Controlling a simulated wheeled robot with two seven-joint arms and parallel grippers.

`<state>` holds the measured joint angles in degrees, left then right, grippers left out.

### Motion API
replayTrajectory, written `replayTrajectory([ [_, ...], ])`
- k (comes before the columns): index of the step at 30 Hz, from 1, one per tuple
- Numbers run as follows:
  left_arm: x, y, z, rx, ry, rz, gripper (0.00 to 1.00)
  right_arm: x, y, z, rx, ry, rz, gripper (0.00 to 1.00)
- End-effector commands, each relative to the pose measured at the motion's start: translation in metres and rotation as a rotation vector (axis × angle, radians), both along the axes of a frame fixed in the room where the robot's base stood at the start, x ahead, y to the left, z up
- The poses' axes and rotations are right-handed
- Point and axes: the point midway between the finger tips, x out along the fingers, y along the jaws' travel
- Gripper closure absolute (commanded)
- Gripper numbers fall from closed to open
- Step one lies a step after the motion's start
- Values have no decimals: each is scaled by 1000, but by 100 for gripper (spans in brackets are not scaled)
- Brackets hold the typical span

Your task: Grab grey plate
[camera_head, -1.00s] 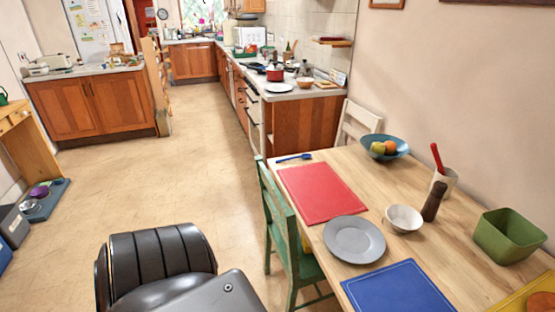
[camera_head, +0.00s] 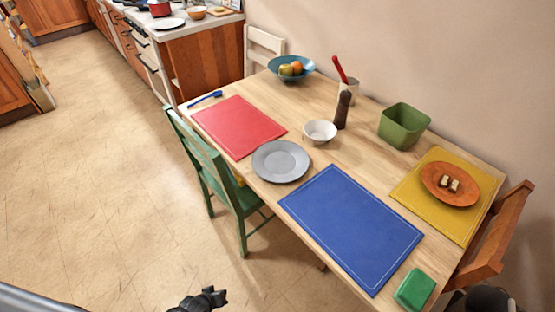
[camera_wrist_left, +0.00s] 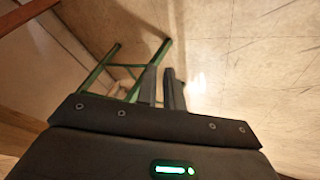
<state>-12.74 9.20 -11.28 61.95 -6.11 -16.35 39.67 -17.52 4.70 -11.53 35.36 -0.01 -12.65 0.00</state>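The grey plate (camera_head: 280,161) lies flat on the wooden table, between the red mat and the blue mat, near the table's left edge. It looks empty. My left gripper (camera_wrist_left: 163,82) shows in its wrist view with its two dark fingers a small gap apart and nothing between them. It is over the floor beside the green chair, away from the plate. In the head view, a dark part of my left arm (camera_head: 203,299) shows at the bottom edge, below and left of the plate. I cannot make out my right gripper.
A white bowl (camera_head: 320,131) stands close to the plate. The red mat (camera_head: 240,125) and blue mat (camera_head: 350,228) lie on either side. A green chair (camera_head: 222,172) stands at the left edge. A green container (camera_head: 403,125) and pepper mill (camera_head: 342,110) stand farther back.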

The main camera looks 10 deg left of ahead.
Motion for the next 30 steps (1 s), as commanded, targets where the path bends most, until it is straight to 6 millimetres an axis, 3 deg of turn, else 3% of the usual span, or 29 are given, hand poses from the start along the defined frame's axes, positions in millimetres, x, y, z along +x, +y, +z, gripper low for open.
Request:
replayTrajectory([
  [1,50,-5,49,-94,-89,86,91,1,-1,9,-1,-1,0,64],
  [3,103,-14,111,-245,-181,200,91,2,-1,15,-2,-2,0,64],
  [6,157,-28,200,-464,-277,317,91,4,-1,21,-2,-7,0,64],
  [9,186,-42,276,-654,-331,385,91,6,-1,26,-1,-8,-1,64],
  [12,199,-53,330,-792,-355,420,91,7,-1,29,-1,-9,-1,64],
  [15,203,-59,361,-876,-360,437,91,7,-1,30,-1,-9,-1,64],
  [18,204,-62,373,-912,-361,445,91,7,0,30,0,-10,-2,64],
  [23,210,-65,373,-919,-360,448,91,7,2,30,3,-11,-3,64],
  [30,242,-79,360,-917,-359,449,91,7,5,31,7,-10,-4,64],
])
